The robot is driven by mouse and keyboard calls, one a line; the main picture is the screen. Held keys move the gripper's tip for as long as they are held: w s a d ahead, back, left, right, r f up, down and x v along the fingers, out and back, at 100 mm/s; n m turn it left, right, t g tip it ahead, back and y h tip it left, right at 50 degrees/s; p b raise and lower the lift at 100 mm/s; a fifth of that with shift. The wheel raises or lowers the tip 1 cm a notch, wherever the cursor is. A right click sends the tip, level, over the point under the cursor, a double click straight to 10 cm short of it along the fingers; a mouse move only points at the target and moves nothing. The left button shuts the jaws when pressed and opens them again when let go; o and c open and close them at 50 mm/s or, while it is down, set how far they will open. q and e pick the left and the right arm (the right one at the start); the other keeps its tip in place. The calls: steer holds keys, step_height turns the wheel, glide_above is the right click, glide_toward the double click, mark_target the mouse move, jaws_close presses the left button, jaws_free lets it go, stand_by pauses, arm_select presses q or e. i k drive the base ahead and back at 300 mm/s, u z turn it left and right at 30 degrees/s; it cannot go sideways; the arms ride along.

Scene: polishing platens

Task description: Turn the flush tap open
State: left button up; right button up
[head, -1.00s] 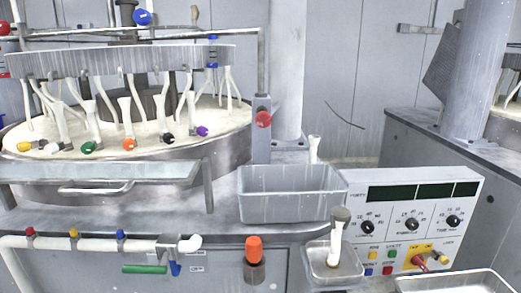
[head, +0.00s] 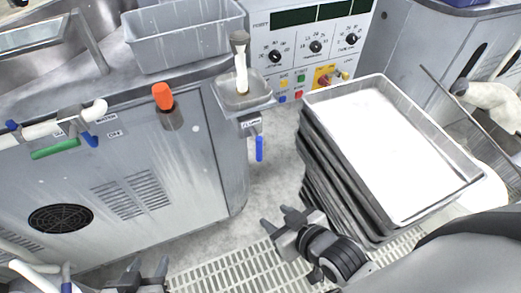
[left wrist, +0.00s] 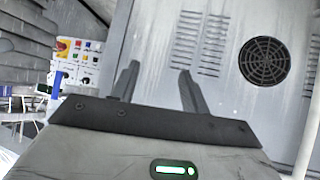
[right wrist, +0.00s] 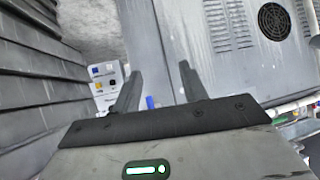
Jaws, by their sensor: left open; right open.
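The flush tap's blue lever (head: 259,148) hangs straight down under a small labelled block below the small metal basin (head: 243,97). A blue piece that looks like this lever also shows in the left wrist view (left wrist: 57,84) and, between the fingers, in the right wrist view (right wrist: 150,102). My right gripper (head: 277,218) is open and empty, below and slightly right of the lever in the head view, apart from it. My left gripper (head: 148,267) is open and empty at the bottom edge, in front of the cabinet.
A stack of metal trays (head: 345,185) stands right of my right gripper. The grey cabinet (head: 160,180) is on the left, with a white pipe and another blue handle (head: 90,140). An orange knob (head: 162,96) sits at the bench edge.

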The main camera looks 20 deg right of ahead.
mark_target(259, 139)
steer(key=k, duration=0.95)
steer(key=u, duration=0.6)
steer(key=i, duration=1.15)
steer(key=z, duration=0.7)
